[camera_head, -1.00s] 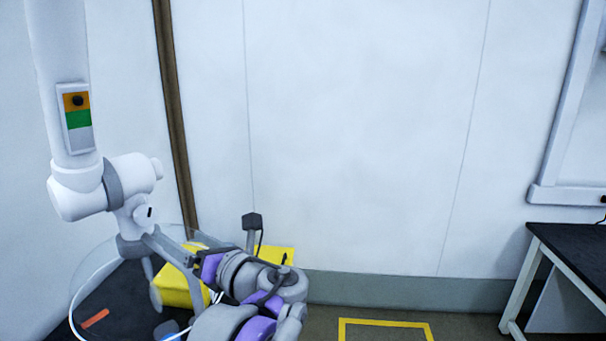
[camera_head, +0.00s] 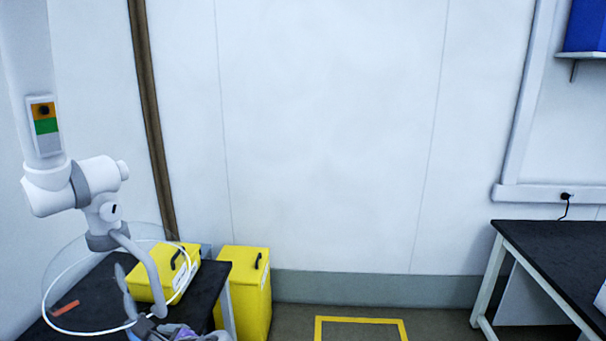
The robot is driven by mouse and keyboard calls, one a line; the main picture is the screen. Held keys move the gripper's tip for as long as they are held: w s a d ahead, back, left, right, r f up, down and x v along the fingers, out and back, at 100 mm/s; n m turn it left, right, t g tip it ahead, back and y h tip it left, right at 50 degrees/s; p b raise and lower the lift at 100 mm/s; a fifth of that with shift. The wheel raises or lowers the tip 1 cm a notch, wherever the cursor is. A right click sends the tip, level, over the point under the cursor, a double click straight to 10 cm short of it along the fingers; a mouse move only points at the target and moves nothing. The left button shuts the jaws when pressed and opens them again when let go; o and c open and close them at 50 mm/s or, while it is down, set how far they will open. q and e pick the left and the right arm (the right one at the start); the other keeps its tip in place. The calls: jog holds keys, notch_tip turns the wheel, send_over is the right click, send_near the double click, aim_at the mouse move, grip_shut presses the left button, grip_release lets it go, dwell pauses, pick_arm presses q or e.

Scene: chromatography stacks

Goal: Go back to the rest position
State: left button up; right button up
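No right arm or right gripper shows.
A black table (camera_head: 205,288) at the left bears a yellow box (camera_head: 145,285) and an orange-red strip (camera_head: 66,308). Yellow tape (camera_head: 360,320) marks the floor. Another black table (camera_head: 560,255) stands right.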

pick_arm(q)
jog(key=s+d+f+n+h+p, duration=0.1)
jog(key=s+d+f+n+h, duration=0.3)
jog(key=s+f+n, duration=0.3)
jog(key=s+d+f+n+g+h, duration=0.1)
jog(key=s+d+f+n+h, duration=0.4)
jog(key=f+n, duration=0.5)
jog(key=s+n, duration=0.2)
jog(key=shift+f+n+h+p, duration=0.3)
jog(key=shift+f+h+p, duration=0.05)
jog(key=shift+h, duration=0.05)
jog(key=shift+s+d, duration=0.1)
dwell(0.5)
